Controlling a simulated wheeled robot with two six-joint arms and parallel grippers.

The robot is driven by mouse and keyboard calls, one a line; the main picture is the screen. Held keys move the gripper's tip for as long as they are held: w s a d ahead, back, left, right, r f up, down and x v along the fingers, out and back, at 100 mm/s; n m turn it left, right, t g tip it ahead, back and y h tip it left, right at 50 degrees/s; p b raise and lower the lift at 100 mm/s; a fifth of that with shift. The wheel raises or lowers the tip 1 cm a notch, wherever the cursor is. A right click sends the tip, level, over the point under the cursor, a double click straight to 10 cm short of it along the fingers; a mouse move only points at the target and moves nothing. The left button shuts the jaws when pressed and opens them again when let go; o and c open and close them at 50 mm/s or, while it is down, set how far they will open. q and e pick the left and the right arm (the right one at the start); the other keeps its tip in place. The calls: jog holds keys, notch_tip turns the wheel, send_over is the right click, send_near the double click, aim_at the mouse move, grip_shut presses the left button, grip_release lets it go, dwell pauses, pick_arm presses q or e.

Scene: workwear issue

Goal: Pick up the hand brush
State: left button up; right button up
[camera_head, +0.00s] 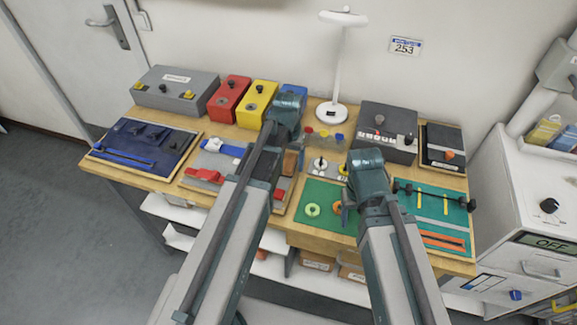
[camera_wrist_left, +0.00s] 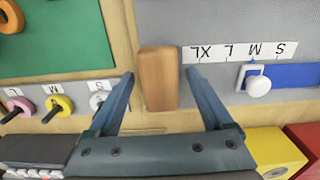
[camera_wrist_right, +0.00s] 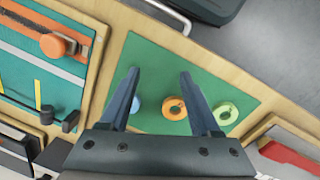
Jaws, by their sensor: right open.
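The hand brush looks like a brown wooden block (camera_wrist_left: 157,78) in the left wrist view, lying across the edge of the grey board; its bristles are not visible. In the head view the brush (camera_head: 291,162) shows partly behind my left arm. My left gripper (camera_wrist_left: 158,76) is open, with one finger to either side of the brush in the picture; whether it is level with it or above, I cannot tell. My right gripper (camera_wrist_right: 159,73) is open and empty over the green mat (camera_wrist_right: 185,70).
Colored rings lie on the green mat, including a green one (camera_wrist_right: 225,113) and an orange one (camera_wrist_right: 174,107). The size slider (camera_wrist_left: 258,80) is beside the brush. A white lamp (camera_head: 335,70) and a yellow box (camera_head: 257,100) stand behind. The floor at left is clear.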

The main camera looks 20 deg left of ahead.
pick_arm(q)
grip_shut()
jog(key=shift+r, duration=0.2)
pick_arm(e)
jog(key=shift+r, duration=0.2)
